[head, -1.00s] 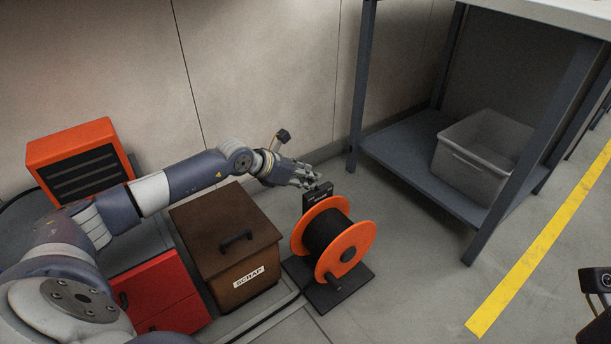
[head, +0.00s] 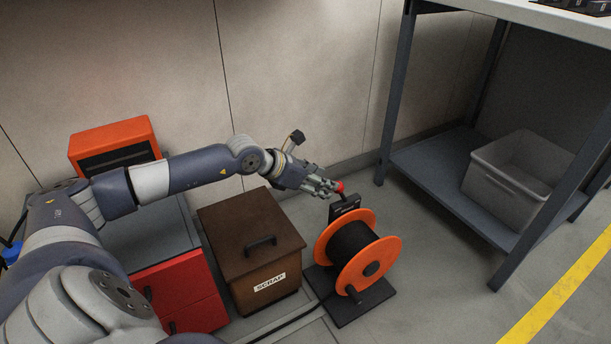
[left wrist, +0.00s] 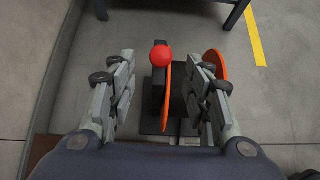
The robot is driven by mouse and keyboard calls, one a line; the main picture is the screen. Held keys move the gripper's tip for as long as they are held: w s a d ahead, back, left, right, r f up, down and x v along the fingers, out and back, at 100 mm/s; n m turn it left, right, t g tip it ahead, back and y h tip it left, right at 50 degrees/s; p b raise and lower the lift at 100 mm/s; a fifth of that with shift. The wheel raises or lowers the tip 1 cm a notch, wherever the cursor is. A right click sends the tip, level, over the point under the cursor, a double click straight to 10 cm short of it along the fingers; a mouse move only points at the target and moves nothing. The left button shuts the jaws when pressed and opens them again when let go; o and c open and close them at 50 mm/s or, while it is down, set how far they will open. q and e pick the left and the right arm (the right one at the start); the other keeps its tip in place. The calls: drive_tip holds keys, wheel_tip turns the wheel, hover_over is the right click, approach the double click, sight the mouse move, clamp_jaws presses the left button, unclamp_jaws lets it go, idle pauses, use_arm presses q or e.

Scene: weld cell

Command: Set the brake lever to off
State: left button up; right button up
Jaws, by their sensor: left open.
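The brake lever's red ball knob (head: 339,186) shows at the top of the dark bracket (head: 344,207) beside the orange-flanged spool (head: 357,250). My left gripper (head: 328,187) is open and empty, right at the knob in the head view. The wrist view also shows its fingers (left wrist: 166,90) spread wide over the spool (left wrist: 210,75). I cannot tell whether a finger touches the knob. My right gripper is out of view.
A brown scrap box (head: 252,244) stands left of the spool, with a red drawer cabinet (head: 178,293) beside it. A table (head: 437,184) with a grey bin (head: 508,184) on its lower shelf stands to the right. Open floor lies between spool and table.

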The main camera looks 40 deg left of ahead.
use_arm(q)
drive_tip(key=v, duration=0.6)
drive_tip(key=shift+s+r, duration=0.1)
idle(0.5)
